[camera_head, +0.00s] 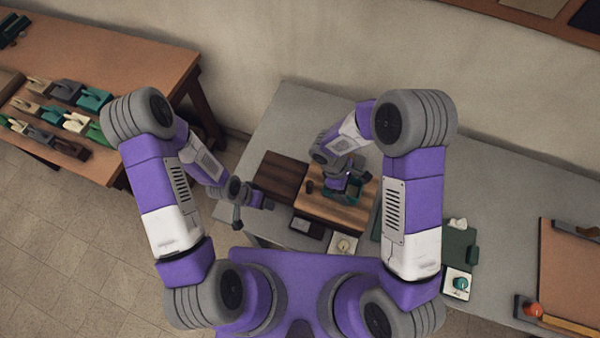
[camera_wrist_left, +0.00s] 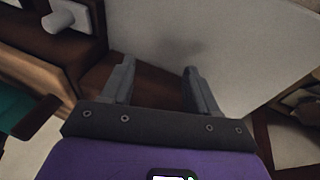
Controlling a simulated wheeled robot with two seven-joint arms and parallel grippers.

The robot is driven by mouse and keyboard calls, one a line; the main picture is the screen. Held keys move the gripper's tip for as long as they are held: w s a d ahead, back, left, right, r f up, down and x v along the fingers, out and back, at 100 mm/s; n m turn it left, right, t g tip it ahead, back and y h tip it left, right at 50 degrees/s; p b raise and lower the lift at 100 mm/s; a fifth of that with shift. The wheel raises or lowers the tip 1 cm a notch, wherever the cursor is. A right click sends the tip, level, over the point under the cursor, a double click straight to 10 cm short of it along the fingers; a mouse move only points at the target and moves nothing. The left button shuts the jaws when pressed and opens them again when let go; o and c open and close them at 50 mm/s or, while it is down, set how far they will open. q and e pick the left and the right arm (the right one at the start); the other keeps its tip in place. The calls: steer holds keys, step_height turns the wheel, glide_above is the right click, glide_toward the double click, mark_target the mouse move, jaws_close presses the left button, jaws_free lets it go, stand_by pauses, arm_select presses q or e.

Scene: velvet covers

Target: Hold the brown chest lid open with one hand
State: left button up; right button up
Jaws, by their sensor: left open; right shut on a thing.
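A dark brown panel (camera_head: 280,177), which looks like the chest lid, lies beside a lighter brown wooden box (camera_head: 318,207) on the grey table. I cannot tell how far it is open. My left gripper (camera_head: 266,203) is open and empty just in front of the panel. In the left wrist view its two fingers (camera_wrist_left: 156,78) stand apart over a dark brown surface (camera_wrist_left: 150,88). My right gripper (camera_head: 348,178) is over the wooden box and shut on a teal item (camera_head: 352,193), largely hidden by the gripper. A small dark round piece (camera_head: 309,187) shows on the box.
The grey table (camera_head: 510,200) has free room to the right. A small dark tray (camera_head: 305,227) and a pale dial box (camera_head: 343,244) stand in front. A green box (camera_head: 459,243) stands right of my right arm. Another table (camera_head: 110,50) with several coloured blocks is at left.

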arm_select(q)
steer(key=w+a+m, duration=0.1)
steer(key=a, duration=0.1)
steer(key=w+a+r+m+y, duration=0.1)
steer(key=w+a+m, duration=0.1)
steer(key=a, duration=0.1)
steer(key=w+a+r+m, duration=0.1)
steer(key=a, duration=0.2)
steer(key=shift+w+r+m+t, duration=0.25)
steer(key=shift+w+m+t, duration=0.05)
steer(key=shift+w+t, duration=0.1)
steer(key=w+a+r+m+t+y, duration=0.2)
steer(key=w+a+r+m+y, duration=0.1)
steer(key=w+a+r, duration=0.4)
step_height(320, 180, up, 6)
steer(key=m+g+h, duration=0.4)
steer(key=m, duration=0.1)
glide_above(307, 183)
steer(key=a, duration=0.2)
steer(key=shift+t, duration=0.3)
steer(key=x, duration=0.9)
steer(key=shift+s, duration=0.3)
jaws_close()
